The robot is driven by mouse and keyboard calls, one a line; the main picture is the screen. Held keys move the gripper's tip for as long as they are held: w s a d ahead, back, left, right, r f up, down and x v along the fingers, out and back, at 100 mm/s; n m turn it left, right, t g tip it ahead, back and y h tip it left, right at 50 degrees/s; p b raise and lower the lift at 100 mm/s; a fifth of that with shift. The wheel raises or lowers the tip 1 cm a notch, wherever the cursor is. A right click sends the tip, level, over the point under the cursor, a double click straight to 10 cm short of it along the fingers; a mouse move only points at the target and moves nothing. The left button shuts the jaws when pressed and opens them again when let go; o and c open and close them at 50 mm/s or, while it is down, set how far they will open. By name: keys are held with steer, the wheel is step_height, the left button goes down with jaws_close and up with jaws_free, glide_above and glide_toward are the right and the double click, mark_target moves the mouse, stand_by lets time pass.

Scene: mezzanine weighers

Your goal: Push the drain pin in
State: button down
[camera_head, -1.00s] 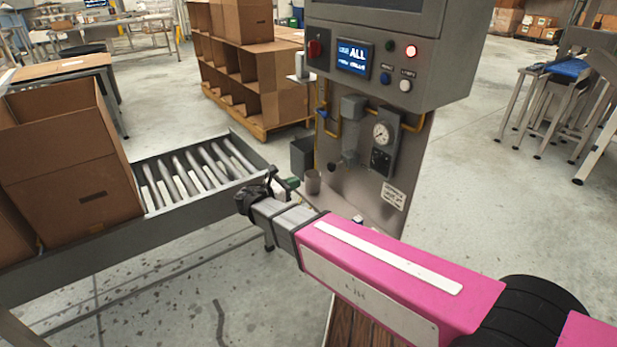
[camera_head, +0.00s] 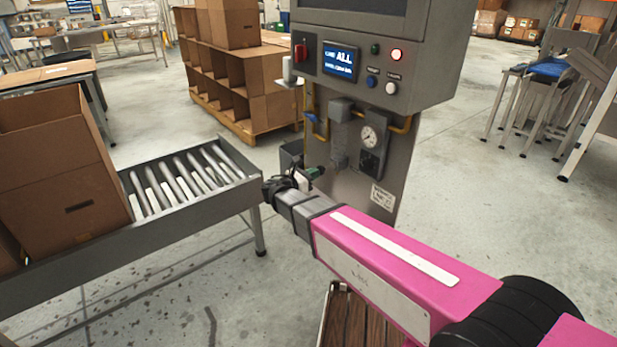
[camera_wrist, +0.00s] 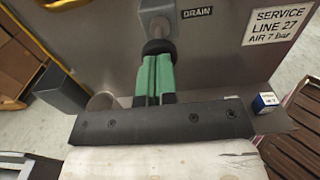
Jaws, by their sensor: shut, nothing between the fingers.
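The drain pin (camera_wrist: 158,46) shows in the wrist view as a dark round head below a grey fitting on the metal cabinet, beside the DRAIN label (camera_wrist: 198,12). My gripper (camera_wrist: 154,58) is shut, with its green fingers together and empty. The fingertips are right at the pin head and overlap its lower edge; I cannot tell whether they touch it or how deep the pin sits. In the head view my gripper (camera_head: 316,172) is low in front of the cabinet (camera_head: 400,165), and the pin is too small to make out.
A gauge (camera_head: 369,137), yellow pipes and lit buttons are on the cabinet. A dark bin (camera_wrist: 62,88) stands left of my gripper. A small blue-and-white box (camera_wrist: 264,102) lies to the right. A roller conveyor (camera_head: 190,180) with an open carton (camera_head: 60,180) is at left.

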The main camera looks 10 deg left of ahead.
stand_by(0.3)
steer(key=shift+x, duration=1.55)
steer(key=shift+s+a, duration=0.1)
steer(key=v, duration=1.1)
